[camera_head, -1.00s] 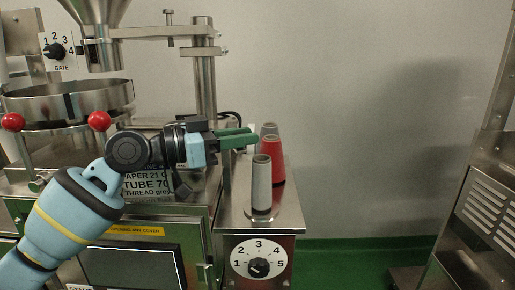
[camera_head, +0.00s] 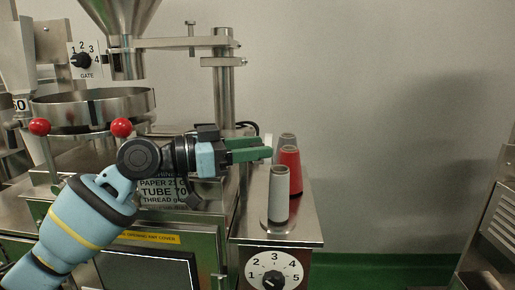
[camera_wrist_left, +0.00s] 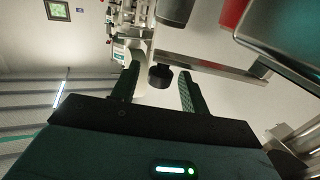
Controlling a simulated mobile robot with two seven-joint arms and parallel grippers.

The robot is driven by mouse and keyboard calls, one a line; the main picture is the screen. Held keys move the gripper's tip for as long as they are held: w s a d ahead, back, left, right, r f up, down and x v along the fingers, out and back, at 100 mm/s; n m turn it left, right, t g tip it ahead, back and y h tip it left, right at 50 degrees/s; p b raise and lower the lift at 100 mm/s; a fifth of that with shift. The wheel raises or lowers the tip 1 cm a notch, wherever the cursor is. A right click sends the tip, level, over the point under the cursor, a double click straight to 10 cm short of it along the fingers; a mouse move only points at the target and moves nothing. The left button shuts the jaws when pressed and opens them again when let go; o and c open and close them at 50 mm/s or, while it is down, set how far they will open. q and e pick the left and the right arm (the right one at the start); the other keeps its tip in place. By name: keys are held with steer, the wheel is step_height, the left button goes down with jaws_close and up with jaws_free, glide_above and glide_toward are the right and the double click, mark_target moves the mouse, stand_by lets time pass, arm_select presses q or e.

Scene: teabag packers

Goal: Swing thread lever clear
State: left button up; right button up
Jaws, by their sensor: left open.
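My left gripper (camera_head: 270,148) reaches in from the left, its green fingers close to the thread cones in the head view. In the left wrist view the fingers of my left gripper (camera_wrist_left: 157,84) are apart. A short dark round knob (camera_wrist_left: 161,76) shows between them; I cannot tell whether it belongs to the thread lever or whether either finger touches it. No lever can be made out for certain in the head view. A grey cone (camera_head: 279,195) stands at the front, a red cone (camera_head: 290,170) behind it, and another grey cone (camera_head: 287,141) at the back. My right gripper is out of view.
The cones stand on a steel shelf (camera_head: 305,228) above a numbered dial (camera_head: 273,272). A round steel pan (camera_head: 95,105) with red ball knobs (camera_head: 121,127) sits left, under a funnel (camera_head: 120,15). A steel post (camera_head: 225,90) rises behind my gripper. Another steel cabinet stands far right, beyond open floor.

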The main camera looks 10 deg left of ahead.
arm_select(q)
steer(key=v, duration=0.6)
steer(key=shift+s+a+b, duration=0.15)
steer(key=shift+a+b, duration=0.15)
steer(key=shift+b, duration=0.1)
